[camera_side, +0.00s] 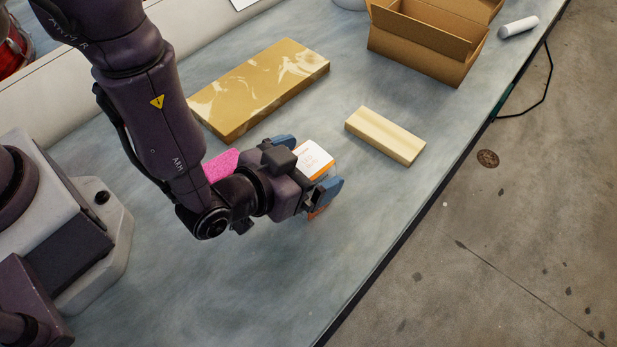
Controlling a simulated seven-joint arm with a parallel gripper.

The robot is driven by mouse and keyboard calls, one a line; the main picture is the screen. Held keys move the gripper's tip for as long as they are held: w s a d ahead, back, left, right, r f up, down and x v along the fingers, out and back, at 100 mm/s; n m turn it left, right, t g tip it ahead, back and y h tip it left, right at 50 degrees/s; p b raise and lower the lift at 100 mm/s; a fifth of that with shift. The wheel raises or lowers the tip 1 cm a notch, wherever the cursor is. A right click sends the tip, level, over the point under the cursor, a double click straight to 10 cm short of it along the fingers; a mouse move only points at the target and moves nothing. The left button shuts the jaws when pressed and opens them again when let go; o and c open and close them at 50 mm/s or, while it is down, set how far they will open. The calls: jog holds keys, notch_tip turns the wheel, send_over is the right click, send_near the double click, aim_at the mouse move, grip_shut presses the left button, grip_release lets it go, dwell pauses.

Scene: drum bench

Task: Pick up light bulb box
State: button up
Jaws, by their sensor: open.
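The light bulb box (314,158), white with orange edges, sits on the bench near its middle, partly hidden behind my gripper. My gripper (312,166) reaches down over the box with its blue fingers apart, one on the far left side and one on the near right side of it. I cannot tell whether either finger touches the box. An orange part of the box also shows below the near finger.
A pink sponge-like block (221,165) lies just left of my gripper. A long tan patterned slab (258,88) lies behind it, and a pale wooden block (385,136) to the right. The front of the bench (270,290) is clear.

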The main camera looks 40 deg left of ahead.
jog(key=shift+w+f, duration=0.1)
jog(key=shift+w, duration=0.25)
jog(key=c, duration=1)
